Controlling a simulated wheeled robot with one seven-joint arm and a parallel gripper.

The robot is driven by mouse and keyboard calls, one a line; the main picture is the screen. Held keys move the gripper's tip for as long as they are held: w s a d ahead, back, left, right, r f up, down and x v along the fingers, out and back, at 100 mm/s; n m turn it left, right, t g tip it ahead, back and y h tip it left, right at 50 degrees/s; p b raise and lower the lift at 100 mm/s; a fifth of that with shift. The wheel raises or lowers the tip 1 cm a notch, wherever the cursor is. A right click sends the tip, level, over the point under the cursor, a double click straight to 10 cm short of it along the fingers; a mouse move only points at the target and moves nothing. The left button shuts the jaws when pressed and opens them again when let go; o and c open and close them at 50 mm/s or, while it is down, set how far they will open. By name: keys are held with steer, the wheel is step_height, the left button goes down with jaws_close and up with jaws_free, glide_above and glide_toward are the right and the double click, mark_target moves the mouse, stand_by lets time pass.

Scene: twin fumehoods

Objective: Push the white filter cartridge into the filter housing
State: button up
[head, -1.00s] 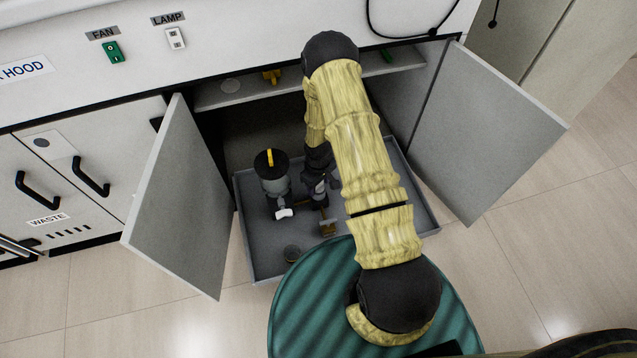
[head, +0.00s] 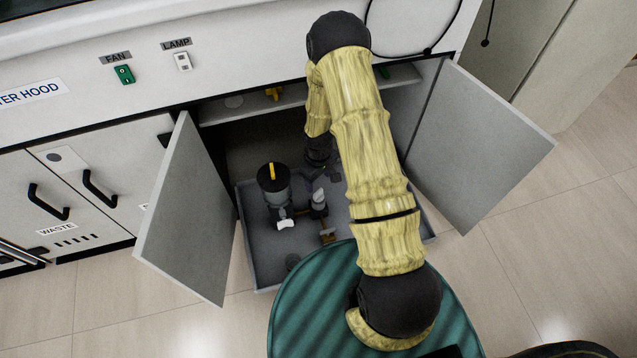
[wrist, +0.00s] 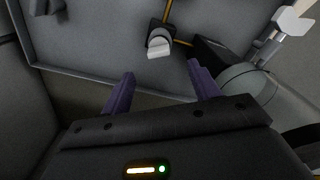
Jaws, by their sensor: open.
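The white filter cartridge (head: 319,196) stands in a small dark filter housing (head: 318,211) on the grey tray. In the wrist view, the pale cartridge (wrist: 160,45) shows at the dark housing (wrist: 157,27), with yellow lines beside it. I cannot tell how deep it sits. My gripper (head: 322,177) is just behind the cartridge, toward the cabinet, partly hidden by my arm in the head view. In the wrist view, my gripper's purple fingers (wrist: 160,88) are apart and empty. The cartridge lies beyond the fingertips, not between them.
A grey canister (head: 276,192) with a black lid and yellow handle stands left of the housing, with a white lever (head: 286,224) in front. A brass fitting (head: 327,237) is nearby. Open cabinet doors (head: 187,215) (head: 480,140) flank the tray (head: 262,270). A shelf (head: 250,104) hangs above.

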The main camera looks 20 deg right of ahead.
step_height(320, 180, up, 7)
steer(key=p, duration=0.2)
steer(key=shift+r, duration=0.1)
stand_by(0.8)
steer(key=s+r+m+t, duration=0.1)
steer(key=s+r+m, duration=0.1)
steer(key=s+r, duration=0.5)
steer(key=s+r+m+t, duration=0.1)
steer(key=s+r+m, duration=0.15)
steer(key=r, duration=0.85)
steer(key=s+r+m+t, duration=0.1)
steer(key=s+r+m, duration=0.1)
steer(key=s+r, duration=0.5)
step_height(320, 180, up, 39)
steer(key=w+p, duration=0.2)
steer(key=p, duration=3.6)
steer(key=shift+a, duration=0.25)
steer(key=shift+r+n, duration=0.1)
steer(key=shift+n, duration=0.15)
